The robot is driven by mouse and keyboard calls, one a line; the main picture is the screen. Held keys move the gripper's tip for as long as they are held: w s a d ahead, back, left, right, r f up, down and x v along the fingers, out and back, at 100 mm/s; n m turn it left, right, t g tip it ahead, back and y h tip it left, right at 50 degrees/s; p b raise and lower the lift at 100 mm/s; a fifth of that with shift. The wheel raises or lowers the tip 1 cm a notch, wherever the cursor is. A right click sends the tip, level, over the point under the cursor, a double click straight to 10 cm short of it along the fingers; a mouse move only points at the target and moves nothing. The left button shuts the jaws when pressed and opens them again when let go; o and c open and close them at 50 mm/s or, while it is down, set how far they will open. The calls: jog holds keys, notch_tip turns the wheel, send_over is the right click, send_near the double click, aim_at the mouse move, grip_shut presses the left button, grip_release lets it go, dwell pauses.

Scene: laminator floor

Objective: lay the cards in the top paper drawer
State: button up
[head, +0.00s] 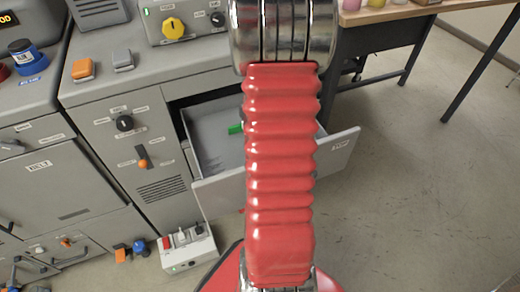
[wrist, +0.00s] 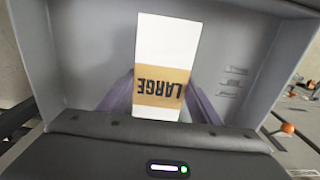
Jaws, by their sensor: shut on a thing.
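The cards are a white pack (wrist: 166,40) with a tan band reading "LARGE", upside down in the wrist view. An open grey drawer (head: 222,192) is pulled out of the cabinet in the head view. Its grey walls (wrist: 268,50) surround the pack in the wrist view, so the pack is over or inside the drawer. I cannot tell whether it touches the bottom. In the head view my red arm hides the gripper, the pack and part of the drawer.
A control box with a yellow knob (head: 174,28) sits on the cabinet top. A white power strip (head: 188,250) lies on the floor left of the drawer. A table (head: 385,12) stands at the upper right. The floor (head: 420,190) right of the drawer is clear.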

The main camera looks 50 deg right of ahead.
jog(key=shift+f, duration=0.95)
jog(key=shift+f, duration=1.9)
jog(key=o, duration=1.4)
